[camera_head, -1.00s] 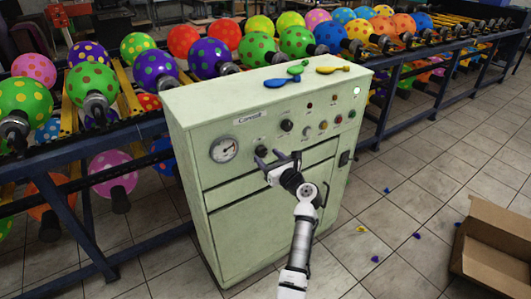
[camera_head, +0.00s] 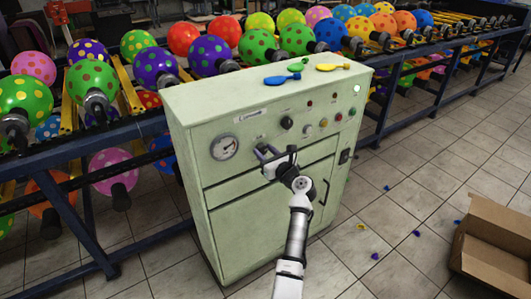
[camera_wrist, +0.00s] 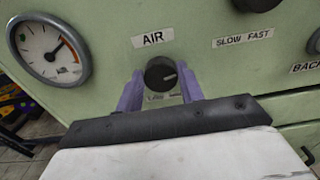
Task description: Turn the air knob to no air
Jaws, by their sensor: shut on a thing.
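The air knob (camera_wrist: 158,66) is a round black knob under the "AIR" label on the pale green control cabinet (camera_head: 240,240). Its white mark points to the right in the wrist view. My gripper (camera_wrist: 162,84) has its two purple fingers on either side of the knob, shut on it. In the head view my gripper (camera_head: 265,151) is at the cabinet front, right of the gauge, and hides most of the knob. A label below the knob is partly covered and hard to read.
A dial gauge (camera_wrist: 48,50) is left of the knob. A "SLOW FAST" label (camera_wrist: 243,39) and another knob (camera_head: 287,122) are to the right. Loose balloons (camera_head: 290,77) lie on the cabinet top. A balloon rack stands behind, and an open cardboard box (camera_head: 490,250) is at right.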

